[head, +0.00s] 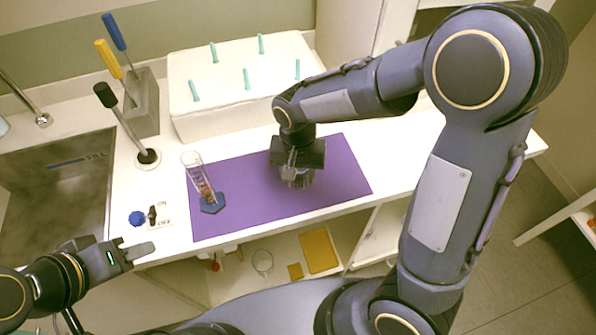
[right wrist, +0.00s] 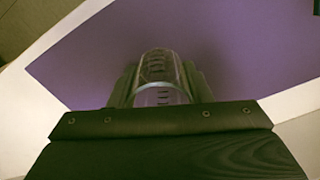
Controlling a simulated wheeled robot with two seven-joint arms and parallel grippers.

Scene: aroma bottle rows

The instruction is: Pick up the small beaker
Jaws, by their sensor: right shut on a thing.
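The small beaker (right wrist: 160,68) is clear glass with dark graduation marks. In the right wrist view it sits between the two fingers of my right gripper (right wrist: 160,90), which is shut on it. In the head view my right gripper (head: 297,182) points down over the purple mat (head: 250,190), and its body mostly hides the beaker. I cannot tell whether the beaker touches the mat. My left gripper (head: 134,247) is at the counter's front edge, below the switch, empty, with its fingers apart.
A glass cylinder with a blue base (head: 212,204) stands on the mat's left. A white box with teal pegs (head: 240,85) is behind. A grey holder (head: 143,105), black-topped rod (head: 120,125) and sink (head: 60,185) are at left. The mat's right part is clear.

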